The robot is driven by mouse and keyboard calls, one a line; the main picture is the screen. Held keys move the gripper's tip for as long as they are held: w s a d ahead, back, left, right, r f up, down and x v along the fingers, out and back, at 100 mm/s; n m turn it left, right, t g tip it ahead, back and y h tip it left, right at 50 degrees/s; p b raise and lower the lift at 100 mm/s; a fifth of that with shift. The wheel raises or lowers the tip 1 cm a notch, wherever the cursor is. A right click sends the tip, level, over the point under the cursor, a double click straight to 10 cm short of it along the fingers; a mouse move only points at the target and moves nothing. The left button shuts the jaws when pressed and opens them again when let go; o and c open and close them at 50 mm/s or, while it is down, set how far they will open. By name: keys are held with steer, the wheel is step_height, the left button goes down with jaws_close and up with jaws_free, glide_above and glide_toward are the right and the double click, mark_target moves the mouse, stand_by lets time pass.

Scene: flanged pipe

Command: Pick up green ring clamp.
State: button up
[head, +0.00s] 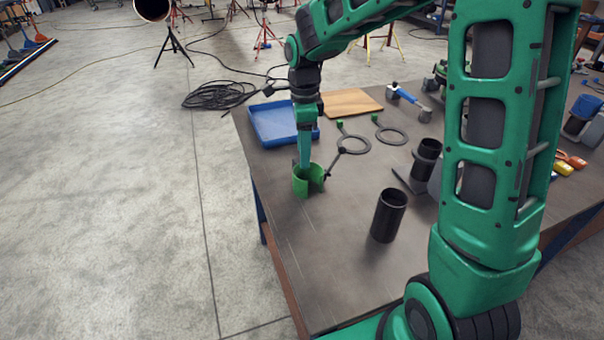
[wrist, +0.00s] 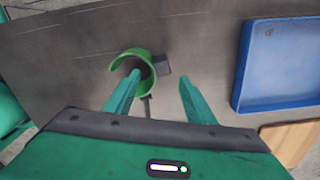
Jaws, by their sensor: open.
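The green ring clamp (head: 308,184) stands near the left edge of the table, below my gripper (head: 304,164) in the head view. It looks like a short open band with a dark bolt or handle on its right side. In the wrist view the clamp (wrist: 136,62) lies just beyond the tip of the left finger, which overlaps part of it. My gripper (wrist: 158,84) is open, with nothing between its fingers. The right finger is apart from the clamp. I cannot tell whether the left finger touches it.
A blue tray (head: 257,136) and a wooden board (head: 352,110) lie behind. Two dark rings with green tabs, one here (head: 392,135), lie to the right. A black pipe (head: 388,215) stands nearer the front. The table's front left (head: 310,265) is clear.

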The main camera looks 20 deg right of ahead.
mark_target(307, 176)
steer(key=shift+a+f, duration=0.15)
steer(key=shift+f, duration=2.75)
steer(key=shift+c, duration=0.3)
jaws_close()
